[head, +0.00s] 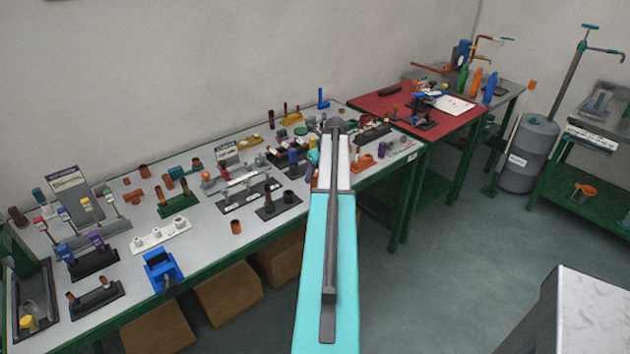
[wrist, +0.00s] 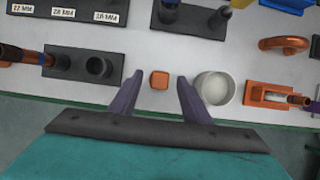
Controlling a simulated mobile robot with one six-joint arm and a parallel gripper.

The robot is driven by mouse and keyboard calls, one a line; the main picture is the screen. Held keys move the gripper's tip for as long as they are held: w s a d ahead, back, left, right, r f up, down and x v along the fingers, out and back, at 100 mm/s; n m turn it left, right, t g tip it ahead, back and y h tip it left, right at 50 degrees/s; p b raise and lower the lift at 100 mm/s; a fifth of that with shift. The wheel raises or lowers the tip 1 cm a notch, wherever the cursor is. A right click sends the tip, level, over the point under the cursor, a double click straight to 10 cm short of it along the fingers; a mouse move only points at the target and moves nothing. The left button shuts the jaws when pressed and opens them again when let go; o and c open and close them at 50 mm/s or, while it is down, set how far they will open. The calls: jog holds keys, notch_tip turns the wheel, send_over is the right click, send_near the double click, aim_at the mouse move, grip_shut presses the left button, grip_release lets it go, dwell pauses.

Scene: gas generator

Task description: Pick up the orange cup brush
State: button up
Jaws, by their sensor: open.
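In the wrist view, a small orange square piece (wrist: 159,80) stands out against the pale bench top, and I take it to be the orange cup brush seen end-on. My gripper (wrist: 159,75) is open, with one purple finger on each side of it and a gap showing on both sides. No contact shows, and I cannot tell the height between fingers and brush. In the head view, my own arm hides the gripper and the brush.
A white round cup (wrist: 217,89) sits close to the right finger. Right of it is an orange block with a copper tube (wrist: 268,95). A dark fitting rack (wrist: 85,66) lies left, another dark rack (wrist: 190,20) beyond. The bench's green front edge (wrist: 40,98) is near.

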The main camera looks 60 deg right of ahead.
jog(key=shift+x, duration=0.95)
jog(key=shift+c, duration=0.2)
jog(key=c, duration=1)
